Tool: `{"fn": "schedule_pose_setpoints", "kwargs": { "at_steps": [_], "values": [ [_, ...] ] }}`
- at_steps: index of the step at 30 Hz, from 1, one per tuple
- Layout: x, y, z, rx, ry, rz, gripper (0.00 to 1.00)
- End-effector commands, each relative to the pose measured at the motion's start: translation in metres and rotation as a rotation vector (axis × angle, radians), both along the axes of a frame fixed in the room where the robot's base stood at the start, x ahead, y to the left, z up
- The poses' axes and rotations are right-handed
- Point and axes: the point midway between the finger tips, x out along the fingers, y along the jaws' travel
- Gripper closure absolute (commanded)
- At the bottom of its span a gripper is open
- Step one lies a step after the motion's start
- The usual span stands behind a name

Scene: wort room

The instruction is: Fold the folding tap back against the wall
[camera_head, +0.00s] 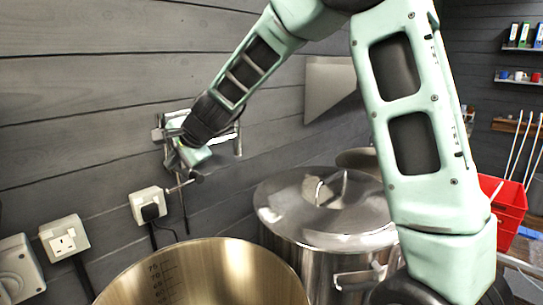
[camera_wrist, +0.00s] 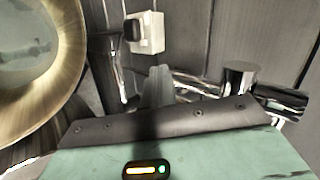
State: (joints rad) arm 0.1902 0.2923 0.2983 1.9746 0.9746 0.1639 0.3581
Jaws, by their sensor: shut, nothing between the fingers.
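The chrome folding tap (camera_head: 238,143) is on the grey plank wall, partly hidden behind my wrist and gripper. In the wrist view, its chrome body and round fittings (camera_wrist: 240,74) are at the right, with a thin pipe running left to a darker upright piece (camera_wrist: 105,60). My gripper (camera_head: 186,160) is shut and empty, among the tap's pipes. In the wrist view its closed fingers (camera_wrist: 156,86) point up beside the thin pipe; I cannot tell if they touch it.
A large open brass-coloured pot (camera_head: 215,268) stands below the tap. A lidded steel pot (camera_head: 325,215) stands to its right. A socket with a black plug (camera_head: 148,205) and another socket (camera_head: 65,238) are on the wall. A red crate (camera_head: 508,210) is at the far right.

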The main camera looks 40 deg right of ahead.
Motion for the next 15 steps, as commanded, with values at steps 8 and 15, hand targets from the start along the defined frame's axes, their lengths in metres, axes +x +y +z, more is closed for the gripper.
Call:
{"fn": "schedule_pose_setpoints", "kwargs": {
  "at_steps": [8, 15],
  "values": [
    [0.02, 0.005, 0.001, -0.001, -0.001, -0.001, 1.0],
    [0.024, 0.005, 0.0, -0.001, -0.003, -0.002, 1.0]
  ]
}}
